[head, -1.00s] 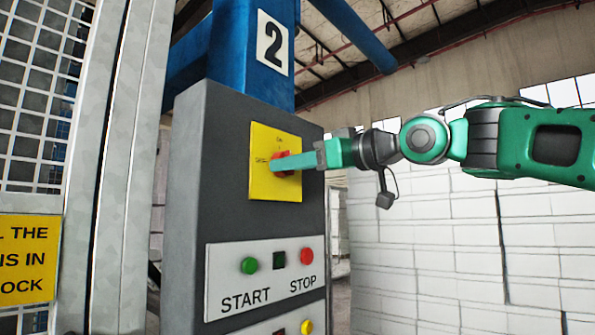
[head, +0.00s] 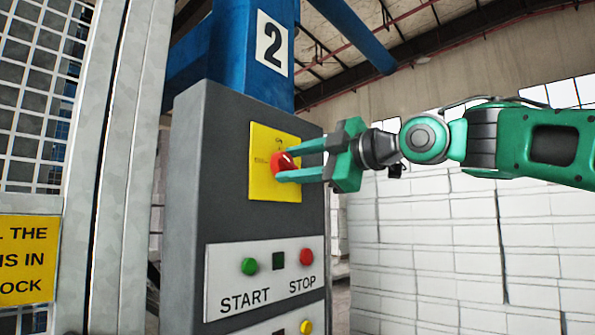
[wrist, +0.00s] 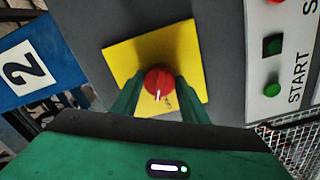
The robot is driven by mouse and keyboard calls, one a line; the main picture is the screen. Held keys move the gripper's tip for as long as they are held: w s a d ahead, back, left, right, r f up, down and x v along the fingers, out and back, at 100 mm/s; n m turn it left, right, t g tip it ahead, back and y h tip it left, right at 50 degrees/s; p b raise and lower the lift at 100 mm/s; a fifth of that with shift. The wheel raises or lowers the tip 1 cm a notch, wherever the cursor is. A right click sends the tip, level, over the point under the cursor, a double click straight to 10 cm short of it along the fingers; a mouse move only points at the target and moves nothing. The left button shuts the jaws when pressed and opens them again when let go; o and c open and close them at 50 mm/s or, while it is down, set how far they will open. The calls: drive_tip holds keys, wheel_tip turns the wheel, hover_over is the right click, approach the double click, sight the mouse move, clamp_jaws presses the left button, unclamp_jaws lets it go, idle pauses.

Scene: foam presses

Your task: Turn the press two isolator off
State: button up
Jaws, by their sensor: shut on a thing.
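The press two isolator is a red rotary knob (head: 280,164) on a yellow plate (head: 259,183), high on a dark grey control column under the number 2. My gripper (head: 284,163) reaches in from the right, with one finger above the knob and one below. It is shut on the knob. In the wrist view the knob (wrist: 158,78) sits between the fingertips of my gripper (wrist: 158,88). A white mark on the knob points towards the bottom of that picture, near small lettering. The lettering is too small to read, and the fingers partly cover the knob.
Below the plate is a panel with a green START button (head: 249,266) and a red STOP button (head: 306,257). A mesh guard with a metal post (head: 125,180) and a yellow sign (head: 28,258) stands at the left. White stacked blocks (head: 430,260) fill the right background.

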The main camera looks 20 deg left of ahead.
drive_tip(key=n, duration=0.4)
drive_tip(key=shift+w+n, duration=0.2)
drive_tip(key=shift+n, duration=0.2)
idle(0.4)
drive_tip(key=o, duration=1.1)
drive_tip(key=shift+c, duration=0.2)
drive_tip(key=shift+s, duration=0.1)
